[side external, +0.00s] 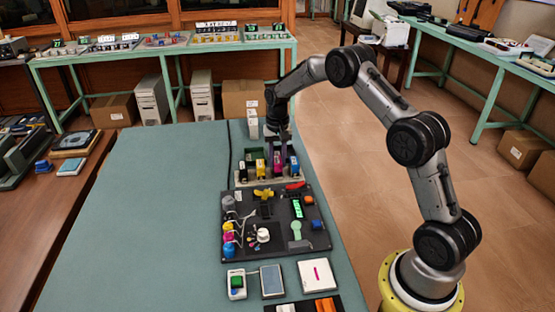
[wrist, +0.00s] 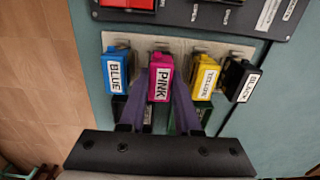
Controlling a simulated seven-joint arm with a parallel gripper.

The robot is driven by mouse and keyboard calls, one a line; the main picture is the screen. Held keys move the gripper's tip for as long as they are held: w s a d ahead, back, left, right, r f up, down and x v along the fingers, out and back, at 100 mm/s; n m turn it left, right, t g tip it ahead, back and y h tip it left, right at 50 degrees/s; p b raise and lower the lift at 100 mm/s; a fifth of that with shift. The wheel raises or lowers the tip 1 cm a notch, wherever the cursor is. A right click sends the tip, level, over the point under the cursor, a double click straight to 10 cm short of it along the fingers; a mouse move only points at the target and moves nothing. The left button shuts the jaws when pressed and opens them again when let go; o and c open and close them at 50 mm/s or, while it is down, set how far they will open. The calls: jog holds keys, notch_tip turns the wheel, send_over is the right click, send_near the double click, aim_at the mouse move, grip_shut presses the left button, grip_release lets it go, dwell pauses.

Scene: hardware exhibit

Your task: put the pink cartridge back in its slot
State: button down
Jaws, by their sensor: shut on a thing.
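The pink cartridge (wrist: 160,78) is upright between the purple fingers of my gripper (wrist: 162,88), which is shut on it. It also shows in the side view (side external: 277,168), partly hidden by the fingers. It is in line with the row, between the blue cartridge (wrist: 116,72) and the yellow cartridge (wrist: 203,76). The black cartridge (wrist: 241,81) stands at the end beyond the yellow one. The pale rack (wrist: 222,47) lies under the row. The pink cartridge is at or just over its place there; I cannot tell how deep it sits.
A dark board (side external: 275,240) with switches, knobs and wires lies close beside the rack. A green box (side external: 254,154) and a white box (side external: 252,124) stand behind the row. The neighbouring cartridges leave little side room. The green tabletop (side external: 165,200) on the left is clear.

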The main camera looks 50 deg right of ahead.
jog(key=shift+f, duration=0.5)
dwell(0.3)
jog(key=shift+c, duration=0.7)
grip_release()
jog(key=shift+r, duration=3.8)
jog(key=shift+a, duration=0.1)
